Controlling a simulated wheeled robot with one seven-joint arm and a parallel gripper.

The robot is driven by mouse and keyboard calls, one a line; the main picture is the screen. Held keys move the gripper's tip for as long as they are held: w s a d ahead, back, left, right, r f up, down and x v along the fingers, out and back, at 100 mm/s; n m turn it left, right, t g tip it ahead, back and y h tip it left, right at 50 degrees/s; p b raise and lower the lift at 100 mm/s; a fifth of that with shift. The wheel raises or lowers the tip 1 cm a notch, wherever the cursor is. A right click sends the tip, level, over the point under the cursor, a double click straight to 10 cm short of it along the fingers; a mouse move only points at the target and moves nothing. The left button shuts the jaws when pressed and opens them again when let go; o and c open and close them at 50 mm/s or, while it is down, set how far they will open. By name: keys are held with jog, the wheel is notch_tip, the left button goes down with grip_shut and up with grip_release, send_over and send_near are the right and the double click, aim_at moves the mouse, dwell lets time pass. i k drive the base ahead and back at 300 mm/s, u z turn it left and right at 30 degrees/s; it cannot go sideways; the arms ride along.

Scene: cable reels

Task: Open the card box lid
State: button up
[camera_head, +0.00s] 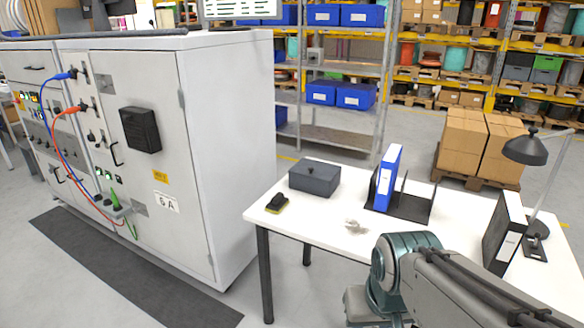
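The card box (314,179) is a dark grey box on the left back part of the white table (283,221). Its lid (315,172) is on top and looks shut, with a small dark knob in the middle. My arm comes in from the lower right, and its teal and grey links cover the table's front. My gripper cannot be made out in this view. No part of my arm touches the box.
A black and yellow item (276,203) lies left of the box. A small pale crumpled item (353,226), a blue binder (386,178) in a black holder, a black binder (503,234) and a desk lamp (527,150) stand further right. A grey cabinet (230,130) stands left of the table.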

aim_at(316, 170)
jog(key=u, duration=0.65)
jog(key=i, duration=1.35)
jog(key=z, duration=0.5)
jog(key=i, duration=0.55)
jog(key=z, duration=0.55)
